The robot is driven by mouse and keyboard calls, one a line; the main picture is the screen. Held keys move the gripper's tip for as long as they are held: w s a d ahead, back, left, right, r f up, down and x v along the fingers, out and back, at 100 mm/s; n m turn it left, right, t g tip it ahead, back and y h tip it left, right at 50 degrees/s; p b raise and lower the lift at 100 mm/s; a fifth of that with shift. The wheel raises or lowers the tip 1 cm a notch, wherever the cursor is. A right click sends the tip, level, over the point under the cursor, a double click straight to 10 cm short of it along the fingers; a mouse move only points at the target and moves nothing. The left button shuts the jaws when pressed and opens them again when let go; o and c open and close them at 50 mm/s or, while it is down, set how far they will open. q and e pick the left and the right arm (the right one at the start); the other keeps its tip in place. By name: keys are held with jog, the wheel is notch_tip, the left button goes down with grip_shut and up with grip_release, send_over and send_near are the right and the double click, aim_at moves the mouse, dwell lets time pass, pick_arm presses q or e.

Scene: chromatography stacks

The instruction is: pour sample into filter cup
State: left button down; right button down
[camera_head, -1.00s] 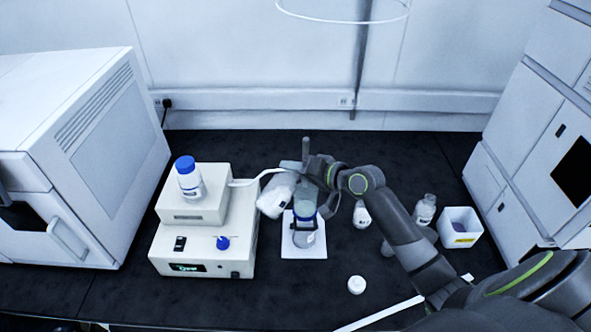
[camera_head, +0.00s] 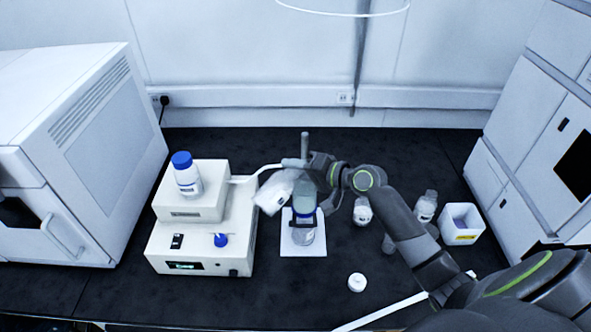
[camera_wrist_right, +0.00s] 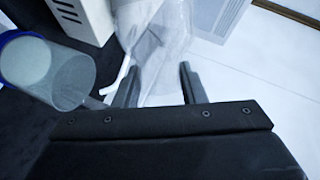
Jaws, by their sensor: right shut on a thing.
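My right gripper (camera_head: 300,178) is shut on a clear sample bottle (camera_head: 272,194) with a white label. The bottle is tilted, its lower-left end hanging beside the filter cup. In the right wrist view the bottle (camera_wrist_right: 158,45) sits between the two fingers. The filter cup (camera_head: 305,192) is a clear cylinder with a blue ring, upright on a clear receiving flask (camera_head: 303,236). The cup also shows at the left of the right wrist view (camera_wrist_right: 72,80). I cannot tell whether liquid is flowing. My left gripper is not in view.
The filter stands on a white pad (camera_head: 288,249). A white pump unit (camera_head: 200,245) with a blue-capped bottle (camera_head: 187,177) is at left. A white cap (camera_head: 357,282), small bottles (camera_head: 426,207) and a white bin (camera_head: 461,223) lie to the right.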

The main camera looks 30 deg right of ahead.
dwell(0.4)
jog(key=shift+w+d+f+m+b, duration=0.1)
jog(key=shift+d+f+m+b, duration=0.05)
jog(key=shift+f+m+b, duration=0.4)
jog(key=shift+d+f+m+y+b, duration=0.1)
jog(key=shift+f+m+y+b, duration=0.15)
jog(key=shift+f+y+b, duration=0.45)
jog(key=shift+r, duration=0.3)
jog(key=shift+d+f+b, duration=0.1)
jog(key=shift+f+b, duration=0.35)
jog(key=shift+b, duration=0.3)
jog(key=shift+w+d+f+m, duration=0.1)
jog(key=shift+f+m, duration=0.05)
jog(key=shift+m, duration=0.25)
